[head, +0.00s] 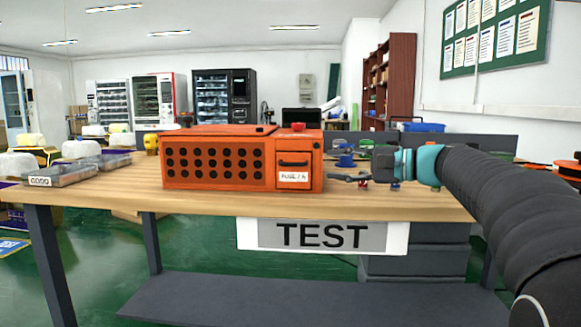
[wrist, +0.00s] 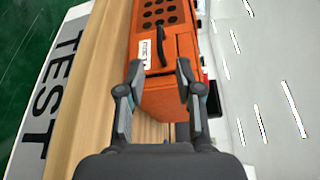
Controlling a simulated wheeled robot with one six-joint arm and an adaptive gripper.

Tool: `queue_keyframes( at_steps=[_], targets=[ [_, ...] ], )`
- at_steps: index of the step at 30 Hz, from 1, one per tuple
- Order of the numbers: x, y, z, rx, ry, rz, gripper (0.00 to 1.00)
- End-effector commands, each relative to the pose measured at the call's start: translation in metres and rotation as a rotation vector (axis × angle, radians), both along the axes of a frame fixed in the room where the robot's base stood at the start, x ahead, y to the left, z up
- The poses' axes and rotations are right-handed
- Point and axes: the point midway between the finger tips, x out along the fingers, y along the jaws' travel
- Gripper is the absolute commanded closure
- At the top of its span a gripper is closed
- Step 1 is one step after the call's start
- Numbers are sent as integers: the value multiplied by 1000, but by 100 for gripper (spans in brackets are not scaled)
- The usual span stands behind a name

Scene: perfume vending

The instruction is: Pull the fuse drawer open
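The orange box (head: 215,163) stands on the wooden table, with rows of round dark holes across its front. The fuse drawer (head: 293,186) is at the right end of the front, with a dark handle (head: 293,163) and a white label below it. It looks closed. My gripper (head: 337,177) is just right of the box, apart from the handle. In the wrist view, my gripper (wrist: 155,80) is open, with the box's orange end beyond and between its fingers. The handle (wrist: 138,42) and label (wrist: 146,54) show ahead of the fingers, not between them.
The wooden table (head: 200,203) has a clear strip in front of the box. A TEST sign (head: 322,236) hangs from its front edge. Grey trays (head: 60,175) lie at the left. Small coloured parts (head: 345,160) lie behind my gripper.

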Motion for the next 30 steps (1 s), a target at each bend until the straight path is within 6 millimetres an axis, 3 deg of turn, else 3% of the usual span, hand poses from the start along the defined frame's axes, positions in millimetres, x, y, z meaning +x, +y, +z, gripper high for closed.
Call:
queue_keyframes(
  at_steps=[15,21,30],
  targets=[
    [36,86,-9,-2,0,4,65],
    [45,103,-10,-2,0,0,65],
    [47,108,-11,-2,0,0,65]
  ],
)
